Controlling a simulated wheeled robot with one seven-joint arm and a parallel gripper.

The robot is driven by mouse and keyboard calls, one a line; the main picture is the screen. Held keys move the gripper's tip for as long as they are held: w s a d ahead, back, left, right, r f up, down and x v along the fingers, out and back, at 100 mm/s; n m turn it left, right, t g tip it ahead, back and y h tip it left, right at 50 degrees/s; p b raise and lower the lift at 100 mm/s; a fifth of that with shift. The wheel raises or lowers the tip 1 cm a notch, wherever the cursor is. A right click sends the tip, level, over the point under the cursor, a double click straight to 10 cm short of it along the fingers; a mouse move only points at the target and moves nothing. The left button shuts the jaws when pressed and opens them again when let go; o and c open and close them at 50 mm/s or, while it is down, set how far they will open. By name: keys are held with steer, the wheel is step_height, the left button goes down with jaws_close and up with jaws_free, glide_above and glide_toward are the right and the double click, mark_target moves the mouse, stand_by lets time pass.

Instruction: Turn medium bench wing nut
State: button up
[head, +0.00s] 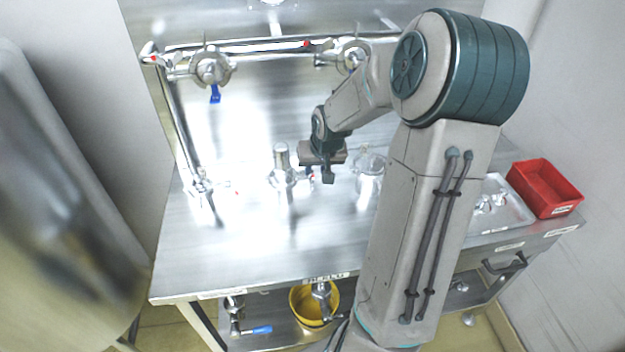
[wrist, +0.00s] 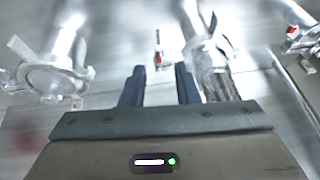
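Several steel pipe fittings with clamps stand on the metal bench (head: 250,235). I cannot tell for certain which one is the medium. The middle fitting (head: 283,165) is upright, just left of my gripper (head: 326,176). A small red-marked part (head: 310,174), perhaps its wing nut, sits between them. In the wrist view, my gripper (wrist: 160,82) has its two dark fingers apart. A small metal piece with a red mark (wrist: 158,50) shows in the gap, beyond the fingertips. I see no contact. A clamped fitting (wrist: 50,78) lies to the left and another fitting (wrist: 208,50) is close by the right finger.
A left fitting (head: 201,187) and a right fitting (head: 368,172) also stand on the bench. A pipe with valves (head: 210,68) runs along the back wall. A red bin (head: 545,188) is at the right end, and a yellow bucket (head: 300,303) is below. The front left bench is clear.

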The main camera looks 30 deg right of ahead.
mark_target(313, 179)
steer(key=x, duration=0.7)
steer(key=shift+d, duration=0.1)
steer(key=shift+b, duration=0.3)
jaws_close()
